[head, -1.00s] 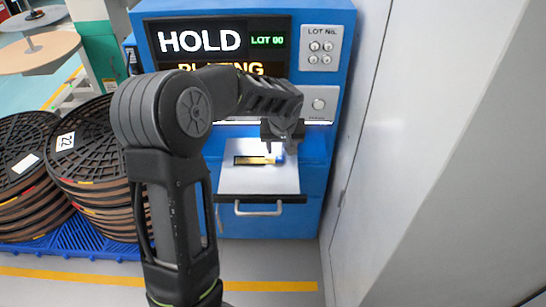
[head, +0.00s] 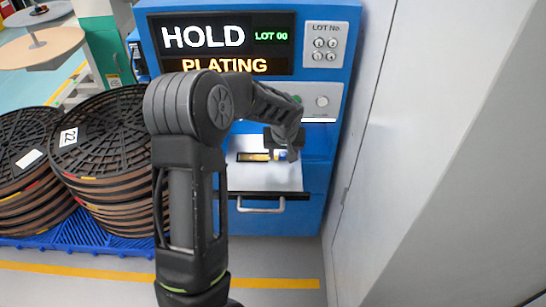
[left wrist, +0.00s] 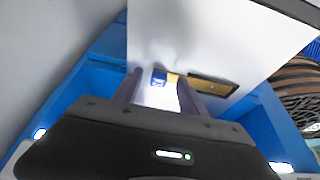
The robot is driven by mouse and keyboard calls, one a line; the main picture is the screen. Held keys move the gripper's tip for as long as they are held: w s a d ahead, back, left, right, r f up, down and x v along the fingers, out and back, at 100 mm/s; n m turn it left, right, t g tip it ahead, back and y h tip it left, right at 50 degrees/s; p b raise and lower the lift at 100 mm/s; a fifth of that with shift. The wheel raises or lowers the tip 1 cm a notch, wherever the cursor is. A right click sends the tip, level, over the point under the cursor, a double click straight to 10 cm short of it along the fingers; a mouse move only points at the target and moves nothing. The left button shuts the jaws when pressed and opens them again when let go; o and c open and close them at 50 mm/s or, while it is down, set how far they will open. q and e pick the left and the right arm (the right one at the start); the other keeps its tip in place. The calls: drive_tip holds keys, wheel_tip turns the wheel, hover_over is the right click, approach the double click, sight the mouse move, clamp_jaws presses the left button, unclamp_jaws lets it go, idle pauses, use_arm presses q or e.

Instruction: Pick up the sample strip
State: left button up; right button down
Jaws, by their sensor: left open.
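The sample strip (head: 254,157) lies on a pale drawer tray (head: 265,180) that juts out of the blue machine. It looks gold, with a blue-and-white end towards the right. In the left wrist view the strip (left wrist: 172,80) shows beside a dark slot in the tray. My left gripper (head: 287,152) is open over the strip's blue end and partly hides it in the head view. In the left wrist view its two fingers (left wrist: 160,92) stand on either side of that end. I cannot tell whether they touch the strip. My right gripper is not in view.
The blue machine (head: 318,215) has a screen (head: 226,46) reading HOLD, LOT 00 and PLATING. A drawer handle (head: 260,207) is below the tray. A pale wall or panel (head: 440,150) stands close on the right. Stacked black reels (head: 103,145) sit on a blue pallet at left.

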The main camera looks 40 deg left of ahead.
use_arm(q)
drive_tip(key=shift+x, duration=0.85)
clamp_jaws()
idle(0.3)
